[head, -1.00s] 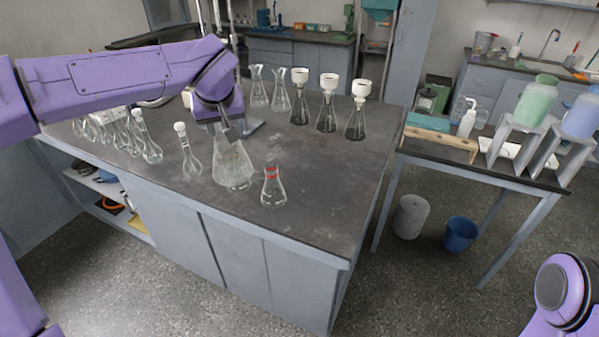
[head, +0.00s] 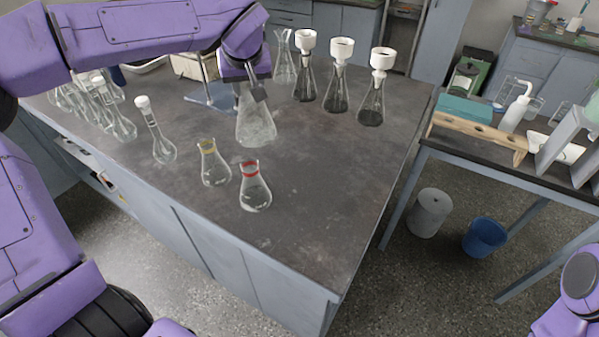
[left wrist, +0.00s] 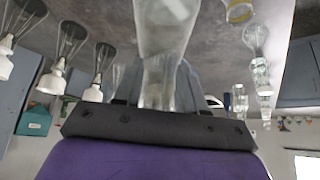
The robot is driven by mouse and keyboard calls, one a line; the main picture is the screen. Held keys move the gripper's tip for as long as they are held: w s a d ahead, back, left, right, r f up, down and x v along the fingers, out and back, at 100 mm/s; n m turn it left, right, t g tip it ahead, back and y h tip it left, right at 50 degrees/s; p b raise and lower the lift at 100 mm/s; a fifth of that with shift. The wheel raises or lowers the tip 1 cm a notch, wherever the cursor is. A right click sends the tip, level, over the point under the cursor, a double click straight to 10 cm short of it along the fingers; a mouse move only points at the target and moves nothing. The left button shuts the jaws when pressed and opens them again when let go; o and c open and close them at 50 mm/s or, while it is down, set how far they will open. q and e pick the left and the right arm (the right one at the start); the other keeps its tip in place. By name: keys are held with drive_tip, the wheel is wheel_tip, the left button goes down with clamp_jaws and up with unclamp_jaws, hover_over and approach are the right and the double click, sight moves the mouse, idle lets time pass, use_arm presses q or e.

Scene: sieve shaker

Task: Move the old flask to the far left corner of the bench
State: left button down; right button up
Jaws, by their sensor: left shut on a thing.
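The old flask (head: 256,126) is a cloudy, scuffed conical glass flask over the middle of the dark bench top (head: 330,190). My left gripper (head: 257,93) is shut on its neck from above and behind. The flask is about upright; I cannot tell whether its base touches the bench. In the left wrist view the flask (left wrist: 165,28) runs up between the fingers (left wrist: 155,88). My right gripper is out of view; only part of that arm shows at the lower right.
A yellow-banded flask (head: 214,165) and a red-banded flask (head: 255,190) stand in front. A stoppered flask (head: 157,135) and several more glass flasks (head: 112,115) stand left. Funnel-topped flasks (head: 336,85) stand at the back right. A stand base (head: 212,103) is behind.

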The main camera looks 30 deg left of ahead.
use_arm(q)
drive_tip(key=shift+w+a+f, duration=0.1)
drive_tip(key=shift+w+f, duration=0.1)
drive_tip(key=shift+f, duration=0.05)
drive_tip(key=w+a+f+p, duration=0.2)
drive_tip(key=w+a+f, duration=0.2)
drive_tip(key=w+f, duration=0.8)
drive_tip(key=shift+w+f+p, duration=0.35)
drive_tip(key=shift+w+f, duration=0.05)
drive_tip(key=shift+w, duration=0.1)
drive_tip(key=c, duration=0.6)
unclamp_jaws()
drive_tip(key=shift+s, duration=0.1)
drive_tip(key=shift+a, duration=0.1)
drive_tip(key=v, duration=1.2)
drive_tip(key=shift+b, duration=0.4)
